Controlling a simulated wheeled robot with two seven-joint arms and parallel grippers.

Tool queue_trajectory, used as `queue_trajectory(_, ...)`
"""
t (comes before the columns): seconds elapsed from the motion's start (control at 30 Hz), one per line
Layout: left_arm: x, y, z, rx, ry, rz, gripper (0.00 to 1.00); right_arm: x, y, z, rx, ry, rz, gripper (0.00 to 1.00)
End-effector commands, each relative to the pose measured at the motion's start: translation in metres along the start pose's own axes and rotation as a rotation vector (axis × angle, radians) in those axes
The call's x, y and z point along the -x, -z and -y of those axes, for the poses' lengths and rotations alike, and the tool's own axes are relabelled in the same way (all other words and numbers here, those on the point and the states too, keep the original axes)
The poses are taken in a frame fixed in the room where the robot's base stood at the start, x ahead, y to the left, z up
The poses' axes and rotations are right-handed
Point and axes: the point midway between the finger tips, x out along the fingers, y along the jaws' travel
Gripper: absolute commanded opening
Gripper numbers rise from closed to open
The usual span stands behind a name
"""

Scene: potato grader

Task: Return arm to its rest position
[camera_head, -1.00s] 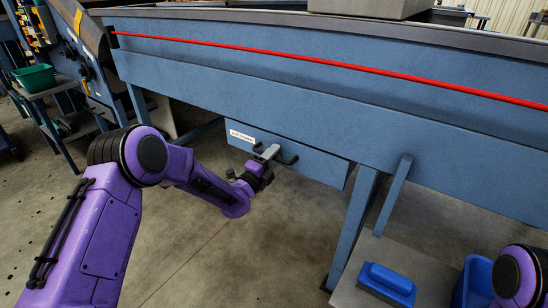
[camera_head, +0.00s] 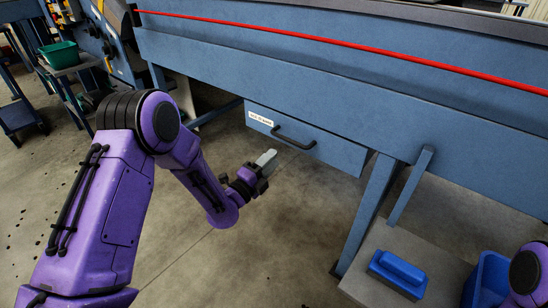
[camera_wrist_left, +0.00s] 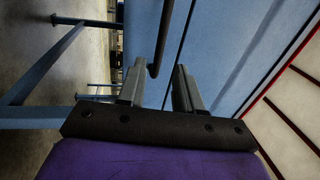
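My left arm is purple and comes in from the left in the head view. Its gripper (camera_head: 266,160) is off the drawer handle (camera_head: 294,138), below and to the left of it, with clear floor behind. In the left wrist view the two grey fingers (camera_wrist_left: 158,85) stand apart with nothing between them. The black handle also shows in the left wrist view (camera_wrist_left: 161,40), beyond the fingers. The blue drawer (camera_head: 335,152) with a white label sits shut under the machine. Only a purple part of my right arm (camera_head: 528,270) shows at the lower right; its gripper is out of view.
The blue grader frame (camera_head: 330,80) with a red line runs across the top. Its legs (camera_head: 365,215) stand to the right. A blue block with a handle (camera_head: 398,272) and a blue bin (camera_head: 484,280) are at the lower right. A green bin (camera_head: 60,55) is at the left.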

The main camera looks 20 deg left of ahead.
Motion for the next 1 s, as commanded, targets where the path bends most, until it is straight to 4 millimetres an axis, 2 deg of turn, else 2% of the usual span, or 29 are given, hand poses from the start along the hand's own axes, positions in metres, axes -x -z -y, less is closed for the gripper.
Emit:
queue_trajectory(0.17, 0.0, 0.0, 0.0, 0.005, 0.0, 0.0, 0.35, 0.0, 0.0, 0.0, 0.0, 0.0, 0.0, 0.94)
queue_trajectory(0.27, 0.0, 0.001, -0.002, 0.099, -0.007, -0.003, 0.35, 0.0, 0.0, 0.0, 0.0, 0.0, 0.0, 0.94)
queue_trajectory(0.37, 0.005, -0.004, -0.014, 0.359, -0.06, 0.046, 0.35, 0.0, 0.0, 0.0, 0.0, 0.0, 0.0, 0.94)
queue_trajectory(0.47, 0.028, -0.009, -0.044, 0.747, -0.152, 0.2, 0.35, 0.0, 0.0, 0.0, 0.0, 0.0, 0.0, 0.94)
queue_trajectory(0.57, 0.075, -0.005, -0.093, 1.138, -0.25, 0.446, 0.35, 0.0, 0.0, 0.0, 0.0, 0.0, 0.0, 0.94)
queue_trajectory(0.6, 0.102, -0.002, -0.114, 1.285, -0.279, 0.573, 0.35, 0.0, 0.0, 0.0, 0.0, 0.0, 0.0, 0.94)
queue_trajectory(0.67, 0.148, 0.005, -0.144, 1.474, -0.304, 0.786, 0.35, 0.0, 0.0, 0.0, 0.0, 0.0, 0.0, 0.94)
queue_trajectory(0.7, 0.179, 0.01, -0.16, 1.567, -0.305, 0.924, 0.35, 0.0, 0.0, 0.0, 0.0, 0.0, 0.0, 0.94)
queue_trajectory(0.83, 0.268, 0.025, -0.189, 1.718, -0.27, 1.302, 0.35, 0.0, 0.0, 0.0, 0.0, 0.0, 0.0, 0.94)
queue_trajectory(1.0, 0.364, 0.042, -0.199, 1.685, -0.249, 1.637, 0.35, 0.0, 0.0, 0.0, 0.0, 0.0, 0.0, 0.94)
